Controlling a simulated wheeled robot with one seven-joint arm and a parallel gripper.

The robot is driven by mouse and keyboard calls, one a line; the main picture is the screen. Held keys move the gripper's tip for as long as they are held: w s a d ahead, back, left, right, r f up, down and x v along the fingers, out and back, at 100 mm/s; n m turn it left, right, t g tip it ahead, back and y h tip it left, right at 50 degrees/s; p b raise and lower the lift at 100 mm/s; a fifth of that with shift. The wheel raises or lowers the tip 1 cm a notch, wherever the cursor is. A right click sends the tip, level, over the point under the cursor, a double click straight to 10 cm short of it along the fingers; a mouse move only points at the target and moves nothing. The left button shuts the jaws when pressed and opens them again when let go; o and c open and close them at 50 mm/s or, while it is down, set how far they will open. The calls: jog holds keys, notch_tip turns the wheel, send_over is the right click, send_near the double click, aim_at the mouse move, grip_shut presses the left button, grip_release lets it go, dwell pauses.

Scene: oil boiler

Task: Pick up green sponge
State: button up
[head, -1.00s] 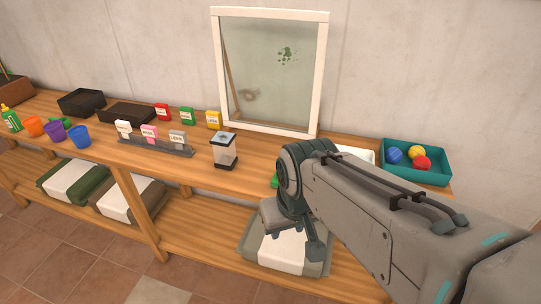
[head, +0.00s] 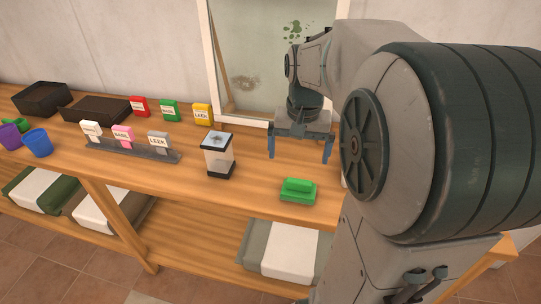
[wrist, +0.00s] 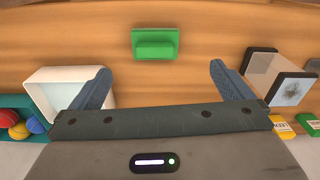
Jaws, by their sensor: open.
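The green sponge (head: 298,191) lies on the wooden table near its front edge, in the right half of the head view. It has a raised handle-like ridge on top. In the wrist view the green sponge (wrist: 155,43) sits at the top middle, beyond the fingertips and between their lines. My gripper (head: 300,157) is open and empty, fingers pointing down, above and behind the sponge. In the wrist view my gripper (wrist: 160,80) shows both fingers spread apart, with nothing between them.
A clear container with black ends (head: 218,155) stands left of the sponge. A white bin (wrist: 65,95) and a teal tray of balls (wrist: 15,103) lie on the other side. A framed pane (head: 265,60) stands behind. Seed packets (head: 158,142) stand further left.

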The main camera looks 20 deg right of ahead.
aim_at(299, 181)
jog(key=shift+m, duration=0.5)
jog(key=f, duration=0.3)
jog(key=w+d+f, duration=0.1)
jog(key=f, duration=0.2)
jog(key=d+f+b, duration=0.1)
jog(key=f, duration=0.3)
jog(key=shift+w+d, duration=0.15)
jog(key=shift+w, duration=0.15)
jog(key=shift+w+f, duration=0.15)
jog(key=shift+f, duration=2.45)
jog(key=c, duration=0.8)
